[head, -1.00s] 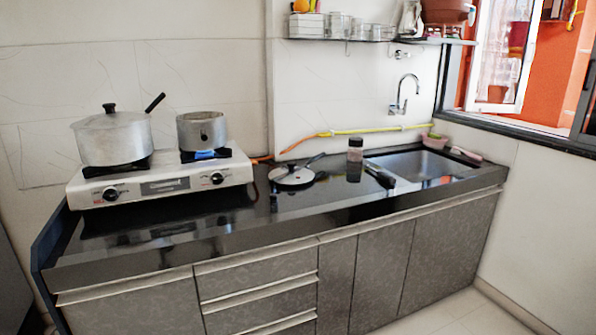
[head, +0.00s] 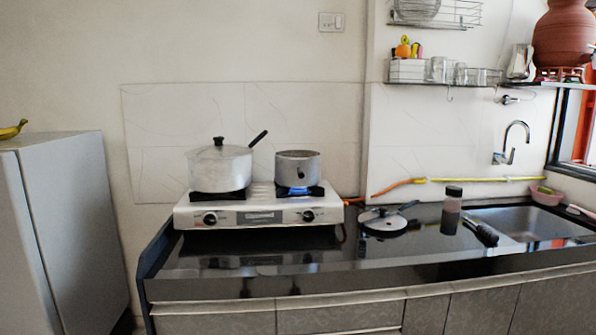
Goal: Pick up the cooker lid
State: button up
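The cooker lid (head: 384,220) lies flat on the black counter, right of the stove. It is a round silvery disc with a dark knob in the middle and a dark handle reaching to the upper right. A larger pot (head: 219,167) with its own lid and dark knob stands on the left burner. A smaller open pot (head: 298,169) stands on the right burner, with a blue flame under it. My gripper is not in view.
The black counter (head: 330,262) has free room in front of the stove (head: 245,208). A jar (head: 452,207) and a dark-handled item (head: 480,231) stand or lie between the lid and the sink (head: 520,219). A grey fridge (head: 75,230) stands at the left.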

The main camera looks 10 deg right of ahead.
aim_at(397, 222)
jog(key=i+l+u, duration=0.1)
jog(key=l, duration=0.25)
jog(key=i+l+u, duration=0.1)
jog(key=i+l, duration=0.2)
jog(key=i+l+u, duration=0.1)
jog(key=l, duration=0.3)
jog(key=i+l+u, duration=0.1)
jog(key=l, duration=0.25)
jog(key=i+l+u, duration=0.1)
jog(key=i+l, duration=0.15)
jog(key=l, duration=0.15)
jog(key=i+l+u, duration=0.1)
jog(key=l, duration=0.3)
